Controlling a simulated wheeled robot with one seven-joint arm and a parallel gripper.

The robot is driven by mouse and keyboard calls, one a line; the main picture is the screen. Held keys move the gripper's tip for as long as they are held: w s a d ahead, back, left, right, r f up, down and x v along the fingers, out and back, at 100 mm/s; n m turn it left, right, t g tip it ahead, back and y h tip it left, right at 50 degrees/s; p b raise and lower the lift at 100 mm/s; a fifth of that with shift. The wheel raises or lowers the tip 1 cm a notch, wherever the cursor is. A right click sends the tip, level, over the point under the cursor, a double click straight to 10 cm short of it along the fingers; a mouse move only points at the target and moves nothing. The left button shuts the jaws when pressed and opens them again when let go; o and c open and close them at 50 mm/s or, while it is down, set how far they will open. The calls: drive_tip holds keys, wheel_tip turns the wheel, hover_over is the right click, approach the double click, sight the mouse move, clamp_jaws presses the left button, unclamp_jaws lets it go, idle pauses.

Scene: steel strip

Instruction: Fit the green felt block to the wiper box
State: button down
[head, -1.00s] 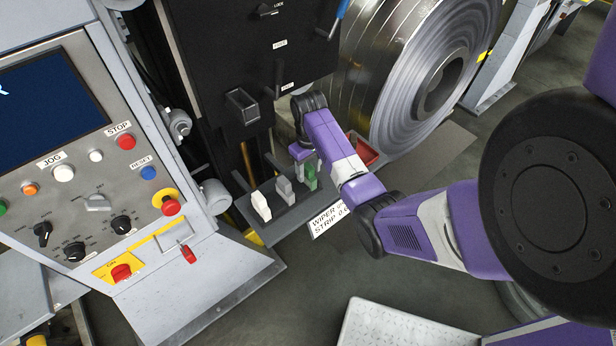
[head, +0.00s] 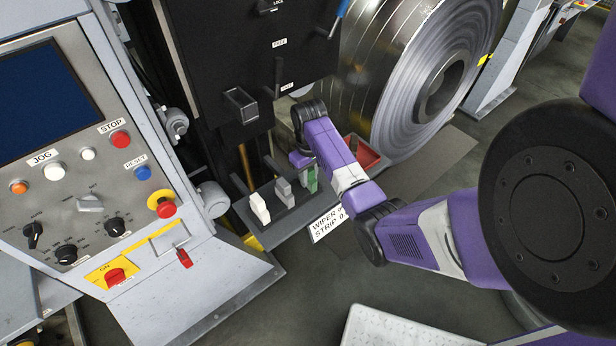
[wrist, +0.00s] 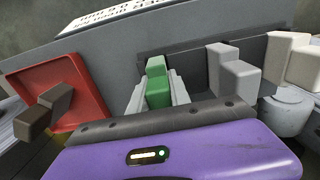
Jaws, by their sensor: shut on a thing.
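The green felt block (head: 312,180) stands upright at the right end of a row of blocks on a dark grey rack (head: 284,222). In the wrist view the green block (wrist: 157,84) sits between the two pale fingers of my gripper (wrist: 158,96), which is shut on it. Its lower part is hidden by my gripper. I cannot tell whether it is clear of the rack. A dark open-fronted box (head: 240,106) sticks out of the black panel, up and left of my gripper; it looks like the wiper box, but I see no readable name on it.
A white block (head: 260,208) and a grey block (head: 284,192) stand left of the green one. A red tray (head: 364,152) lies to the right; the wrist view shows a brown block (wrist: 45,112) in it. A steel coil (head: 400,90) stands behind. A control console (head: 90,170) is at left.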

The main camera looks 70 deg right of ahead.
drive_tip(key=shift+r, duration=0.15)
wheel_tip(320, 180, up, 4)
drive_tip(key=p, duration=0.4)
idle(0.7)
